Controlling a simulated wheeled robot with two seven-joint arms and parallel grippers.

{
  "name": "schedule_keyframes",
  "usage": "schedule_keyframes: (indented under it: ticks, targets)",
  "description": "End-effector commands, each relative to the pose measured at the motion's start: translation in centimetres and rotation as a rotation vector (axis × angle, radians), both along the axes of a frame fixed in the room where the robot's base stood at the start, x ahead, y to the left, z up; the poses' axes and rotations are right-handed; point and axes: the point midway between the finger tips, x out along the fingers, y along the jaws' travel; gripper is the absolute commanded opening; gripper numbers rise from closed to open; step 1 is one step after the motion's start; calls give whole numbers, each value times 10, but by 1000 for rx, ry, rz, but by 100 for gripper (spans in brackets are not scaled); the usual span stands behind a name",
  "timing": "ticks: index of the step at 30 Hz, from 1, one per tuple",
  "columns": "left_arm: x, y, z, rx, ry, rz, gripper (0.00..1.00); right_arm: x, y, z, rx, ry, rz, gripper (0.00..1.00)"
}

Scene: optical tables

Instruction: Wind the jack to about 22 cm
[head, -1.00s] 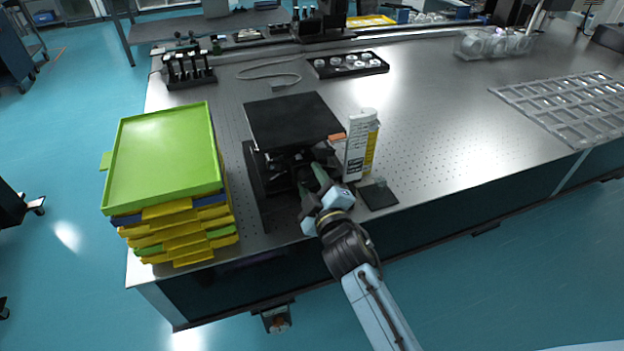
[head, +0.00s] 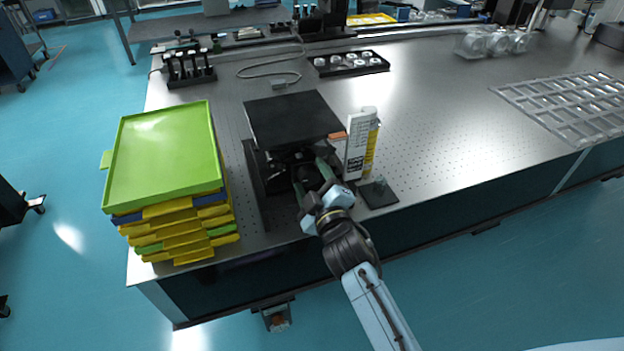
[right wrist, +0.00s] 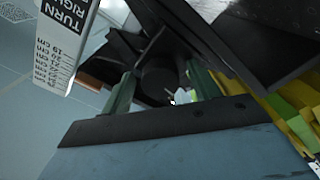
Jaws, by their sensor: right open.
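The black jack (head: 292,117) stands near the front edge of the metal table, with its flat top plate raised above its base. An upright white scale (head: 356,147) with centimetre marks stands just right of it; the scale (right wrist: 62,45) also shows in the right wrist view, with "TURN RIGHT" lettering. An orange pointer (head: 337,135) sits at the plate's right corner beside the scale. My right gripper (head: 311,176) is open at the jack's front. Its green fingers lie either side of a dark round knob (right wrist: 158,82); contact cannot be told. My left gripper is out of view.
A stack of trays with a green one (head: 162,158) on top stands close left of the jack. A small black pad (head: 378,194) lies right of my gripper. A black tray of round parts (head: 348,64) and a clear grid rack (head: 570,105) lie farther off.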

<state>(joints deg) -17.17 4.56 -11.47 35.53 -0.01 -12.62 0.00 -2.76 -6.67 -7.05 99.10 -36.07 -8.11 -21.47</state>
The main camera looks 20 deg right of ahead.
Motion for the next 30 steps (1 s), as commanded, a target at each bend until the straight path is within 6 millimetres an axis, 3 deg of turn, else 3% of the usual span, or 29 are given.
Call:
schedule_keyframes:
  ticks: [8, 21, 30]
  targets:
    - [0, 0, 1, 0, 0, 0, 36, -14, -1, -1, 0, 3, 0, 61]
    - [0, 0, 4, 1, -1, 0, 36, -101, -3, -1, 2, 3, 0, 61]
    - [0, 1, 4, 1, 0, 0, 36, -131, -5, 0, 0, 1, -1, 61]
